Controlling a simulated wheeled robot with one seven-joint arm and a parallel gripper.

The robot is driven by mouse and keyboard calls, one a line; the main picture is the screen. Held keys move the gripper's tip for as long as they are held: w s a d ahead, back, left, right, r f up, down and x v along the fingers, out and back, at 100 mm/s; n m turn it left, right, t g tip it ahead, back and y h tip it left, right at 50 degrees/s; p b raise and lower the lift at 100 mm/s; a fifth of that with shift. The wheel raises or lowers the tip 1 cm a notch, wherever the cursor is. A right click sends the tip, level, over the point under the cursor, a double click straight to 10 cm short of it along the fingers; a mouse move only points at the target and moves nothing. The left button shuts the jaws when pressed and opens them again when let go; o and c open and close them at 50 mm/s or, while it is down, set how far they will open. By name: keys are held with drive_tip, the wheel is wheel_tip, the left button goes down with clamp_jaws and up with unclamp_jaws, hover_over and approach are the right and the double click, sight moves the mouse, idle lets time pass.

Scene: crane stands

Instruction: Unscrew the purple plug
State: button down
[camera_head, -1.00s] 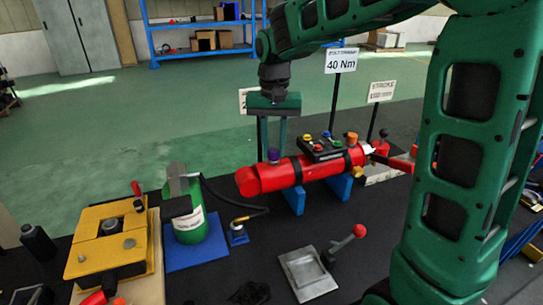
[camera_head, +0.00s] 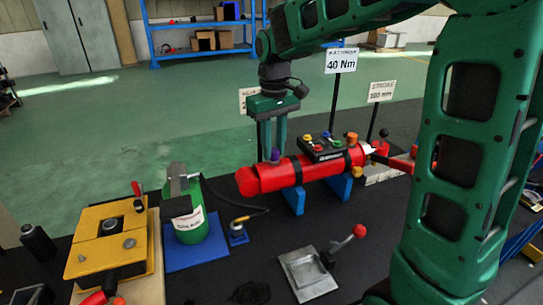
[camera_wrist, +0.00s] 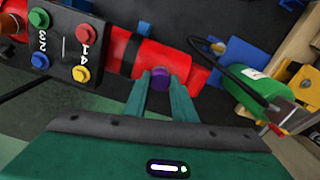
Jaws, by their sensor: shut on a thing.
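The purple plug (camera_head: 275,154) sits on top of a red cylinder (camera_head: 318,167), near its left end. My gripper (camera_head: 270,152) points down over it, and its two green fingers are shut on the plug. In the wrist view the purple plug (camera_wrist: 160,78) lies between the fingertips of my gripper (camera_wrist: 160,84), with the red cylinder (camera_wrist: 140,55) behind it. The plug's lower part, where it meets the cylinder, cannot be made out.
A black panel with coloured caps (camera_head: 323,147) and an orange plug (camera_head: 351,138) are on the cylinder to the right. Blue supports (camera_head: 295,200) hold the cylinder. A green pump (camera_head: 190,215) stands left on a blue plate. A sign post (camera_head: 335,95) rises behind.

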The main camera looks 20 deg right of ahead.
drive_tip(key=shift+n, duration=0.6)
drive_tip(key=n, duration=0.3)
drive_tip(key=shift+r+n, duration=0.1)
drive_tip(key=shift+n, duration=0.9)
drive_tip(key=shift+n, duration=2.6)
